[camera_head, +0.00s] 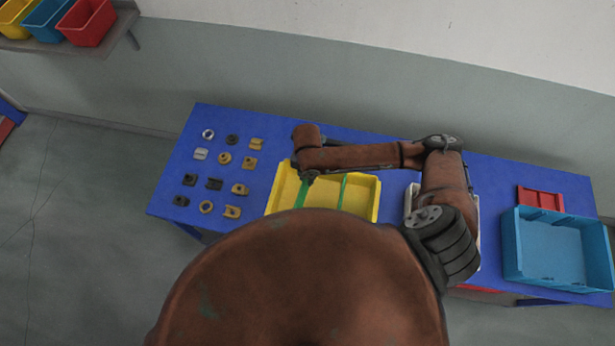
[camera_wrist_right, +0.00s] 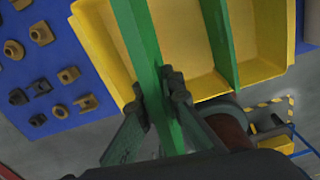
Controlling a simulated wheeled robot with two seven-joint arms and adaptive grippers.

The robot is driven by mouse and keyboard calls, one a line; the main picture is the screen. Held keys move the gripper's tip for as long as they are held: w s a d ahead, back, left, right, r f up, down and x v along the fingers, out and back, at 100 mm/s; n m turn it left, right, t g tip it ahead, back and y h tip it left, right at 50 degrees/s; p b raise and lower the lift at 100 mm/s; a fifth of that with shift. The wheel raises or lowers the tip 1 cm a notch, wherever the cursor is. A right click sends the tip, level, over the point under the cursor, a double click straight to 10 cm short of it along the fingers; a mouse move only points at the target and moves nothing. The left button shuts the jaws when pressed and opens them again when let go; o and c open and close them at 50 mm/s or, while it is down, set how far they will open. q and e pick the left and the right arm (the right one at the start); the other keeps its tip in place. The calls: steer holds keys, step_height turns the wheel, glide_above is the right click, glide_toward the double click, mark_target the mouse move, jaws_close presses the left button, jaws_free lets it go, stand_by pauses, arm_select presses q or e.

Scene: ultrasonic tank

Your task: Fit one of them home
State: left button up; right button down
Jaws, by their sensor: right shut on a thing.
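My right gripper (camera_head: 308,177) is over the left part of the yellow tray (camera_head: 374,203), shut on a long green strip (camera_head: 301,195). In the right wrist view the fingers (camera_wrist_right: 160,108) pinch the strip (camera_wrist_right: 143,45) from both sides, and it crosses in front of the tray's rim (camera_wrist_right: 99,45). I cannot tell whether its lower edge touches the tray. A second green strip (camera_head: 342,190) stands across the tray to the right; it also shows in the right wrist view (camera_wrist_right: 219,45). My left gripper is not in view.
Several small dark and brass-coloured parts (camera_head: 224,158) lie in rows on the blue table (camera_head: 170,185), left of the tray. A light bin, partly behind my right arm, a red tray (camera_head: 540,198) and a blue bin (camera_head: 510,250) stand to the right.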

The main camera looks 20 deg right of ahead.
steer(key=shift+s+f+n, duration=0.1)
steer(key=shift+s+n, duration=0.15)
steer(key=shift+n, duration=0.25)
steer(key=shift+f, duration=0.15)
steer(key=shift+f+b, duration=0.65)
steer(key=shift+b, duration=0.05)
step_height(320, 180, down, 4)
steer(key=b, duration=0.4)
steer(key=shift+r+p, duration=0.1)
steer(key=shift+p, duration=0.2)
steer(key=shift+f+b, duration=3.1)
steer(key=shift+f, duration=3.9)
